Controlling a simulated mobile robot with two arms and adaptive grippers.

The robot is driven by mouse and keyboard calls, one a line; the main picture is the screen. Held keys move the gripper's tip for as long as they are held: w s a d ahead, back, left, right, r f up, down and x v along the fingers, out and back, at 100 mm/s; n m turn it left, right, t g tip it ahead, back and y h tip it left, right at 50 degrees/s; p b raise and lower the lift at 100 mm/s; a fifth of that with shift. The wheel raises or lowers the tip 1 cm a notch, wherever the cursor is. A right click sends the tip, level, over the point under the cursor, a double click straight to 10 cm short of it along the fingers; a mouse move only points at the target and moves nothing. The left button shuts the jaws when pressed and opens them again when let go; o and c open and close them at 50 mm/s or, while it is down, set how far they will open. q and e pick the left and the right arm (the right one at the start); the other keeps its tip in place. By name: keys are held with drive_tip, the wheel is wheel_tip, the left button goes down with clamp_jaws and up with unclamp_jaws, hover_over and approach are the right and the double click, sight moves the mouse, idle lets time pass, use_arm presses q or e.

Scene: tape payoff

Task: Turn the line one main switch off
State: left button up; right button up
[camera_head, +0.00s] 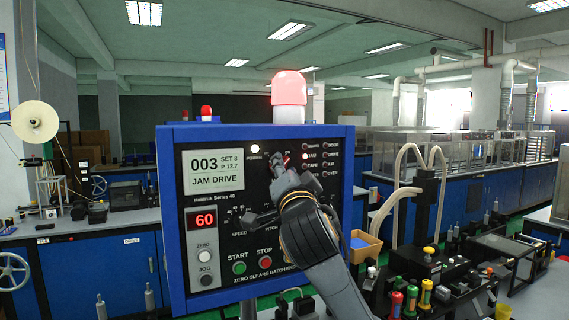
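The blue-framed control panel (228,172) stands upright in the middle of the head view. A small red switch handle (287,159) shows on its upper part, right of a lit white lamp (255,149); I take it for the main switch, but its label is hidden. My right gripper (262,190) is in front of the panel with its fingers spread. Its upper finger is just below and left of the red handle; contact cannot be told. The gripper covers the panel's middle, including part of the knobs there. My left gripper is not in view.
A red beacon (289,88) glows on top of the panel. Green START (239,268) and red STOP (265,262) buttons sit below the gripper. The display (212,169) reads "003 JAM DRIVE".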

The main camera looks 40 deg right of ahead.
drive_tip(key=shift+w+d, duration=0.1)
drive_tip(key=shift+w, duration=0.1)
clamp_jaws()
idle(0.3)
drive_tip(key=shift+d+n+t+y+b, duration=0.1)
drive_tip(key=shift+n+t+y+b, duration=0.65)
drive_tip(key=shift+n+y, duration=2.35)
drive_tip(key=shift+d+n+t+y+b, duration=0.1)
drive_tip(key=shift+n+t+y+b, duration=0.55)
drive_tip(key=shift+n, duration=4.7)
drive_tip(key=shift+d+n+t+y+b, duration=0.1)
drive_tip(key=shift+n+t+y+b, duration=0.3)
drive_tip(key=shift+n+y+b, duration=2.55)
drive_tip(key=n+h+p, duration=0.2)
drive_tip(key=p, duration=0.1)
drive_tip(key=shift+a+n, duration=0.1)
drive_tip(key=shift+n, duration=0.3)
